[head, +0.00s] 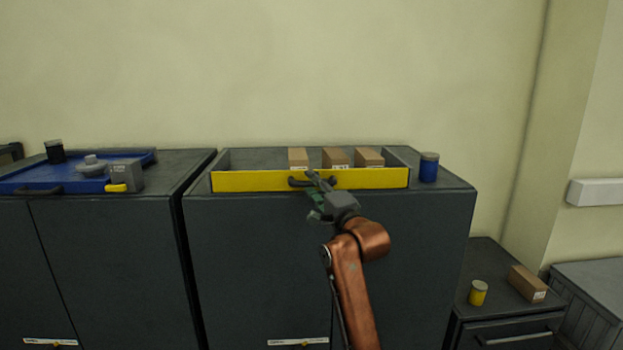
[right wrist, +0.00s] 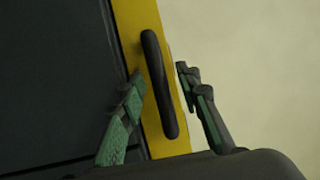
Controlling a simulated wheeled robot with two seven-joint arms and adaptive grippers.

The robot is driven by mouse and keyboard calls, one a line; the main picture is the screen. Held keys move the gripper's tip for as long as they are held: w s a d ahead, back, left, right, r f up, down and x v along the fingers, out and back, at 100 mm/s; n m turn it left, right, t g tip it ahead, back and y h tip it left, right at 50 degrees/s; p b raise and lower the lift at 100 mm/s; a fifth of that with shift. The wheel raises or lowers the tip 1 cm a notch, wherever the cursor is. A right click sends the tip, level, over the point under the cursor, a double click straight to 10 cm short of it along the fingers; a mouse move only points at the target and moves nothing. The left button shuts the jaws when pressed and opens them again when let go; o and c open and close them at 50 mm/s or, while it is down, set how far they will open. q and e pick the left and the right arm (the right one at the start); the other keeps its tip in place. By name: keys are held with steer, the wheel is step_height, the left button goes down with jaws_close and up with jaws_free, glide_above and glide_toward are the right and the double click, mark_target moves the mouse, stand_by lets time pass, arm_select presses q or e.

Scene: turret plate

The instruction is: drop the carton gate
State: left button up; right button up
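The carton gate is a yellow panel (head: 240,181) across the front of a grey bay on top of the middle cabinet. It stands upright, with a black bar handle (head: 300,183) at its middle. Several brown cartons (head: 336,157) stand behind it. My right gripper (head: 316,190) is at the handle, its arm reaching up from below. In the right wrist view, the open fingers (right wrist: 162,85) lie on either side of the black handle (right wrist: 158,90), with gaps visible, and the yellow panel (right wrist: 131,22) is behind. Contact with the handle cannot be made out. My left gripper is not in view.
A blue can (head: 429,168) stands right of the bay. A blue tray (head: 35,183) with a grey block (head: 127,176) is on the left cabinet. A yellow can (head: 478,293) and a carton (head: 527,284) sit on the low right cabinet. The space before the gate is clear apart from my arm.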

steer(key=shift+w, duration=0.4)
steer(key=shift+c, duration=0.3)
jaws_close()
